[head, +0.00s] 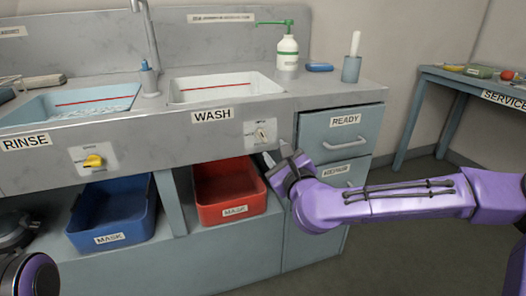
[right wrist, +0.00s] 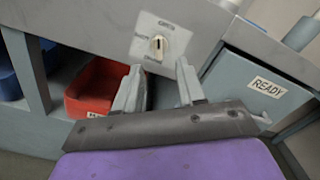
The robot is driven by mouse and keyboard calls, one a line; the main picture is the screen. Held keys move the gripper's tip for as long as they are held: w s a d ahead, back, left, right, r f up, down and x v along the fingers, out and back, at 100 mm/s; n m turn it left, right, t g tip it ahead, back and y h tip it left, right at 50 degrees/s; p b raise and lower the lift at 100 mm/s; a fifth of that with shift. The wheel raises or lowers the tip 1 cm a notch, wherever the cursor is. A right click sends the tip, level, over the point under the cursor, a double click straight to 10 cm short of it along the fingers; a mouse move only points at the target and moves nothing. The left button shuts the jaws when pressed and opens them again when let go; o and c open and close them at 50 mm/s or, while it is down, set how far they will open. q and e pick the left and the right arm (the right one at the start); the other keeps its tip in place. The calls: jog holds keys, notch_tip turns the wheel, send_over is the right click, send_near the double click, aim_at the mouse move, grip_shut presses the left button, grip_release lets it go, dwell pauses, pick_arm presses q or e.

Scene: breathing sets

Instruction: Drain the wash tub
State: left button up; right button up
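The wash tub (head: 176,90) is a white basin set in the grey counter, with a red line inside and a WASH label below it. A white knob (head: 262,134) sits on a plate on the counter front, right of that label. The knob also shows in the right wrist view (right wrist: 157,45). My right gripper (head: 275,158) is just below and right of the knob, apart from it. In the right wrist view its two fingers (right wrist: 157,88) stand apart with nothing between them. Only a round part of my left arm shows at the lower left; the left gripper is out of view.
The rinse tub (head: 20,116) with a yellow knob (head: 93,161) is at left. A blue bin (head: 112,212) and a red bin (head: 232,192) stand below. The READY drawer (head: 340,132) is right of the knob. A soap bottle (head: 288,55) stands on the counter.

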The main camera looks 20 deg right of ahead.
aim_at(262, 135)
jog(key=shift+m, duration=0.8)
jog(key=w, duration=1)
jog(key=shift+w+a+f, duration=0.1)
jog(key=shift+w+a, duration=0.15)
jog(key=shift+w, duration=0.1)
grip_shut()
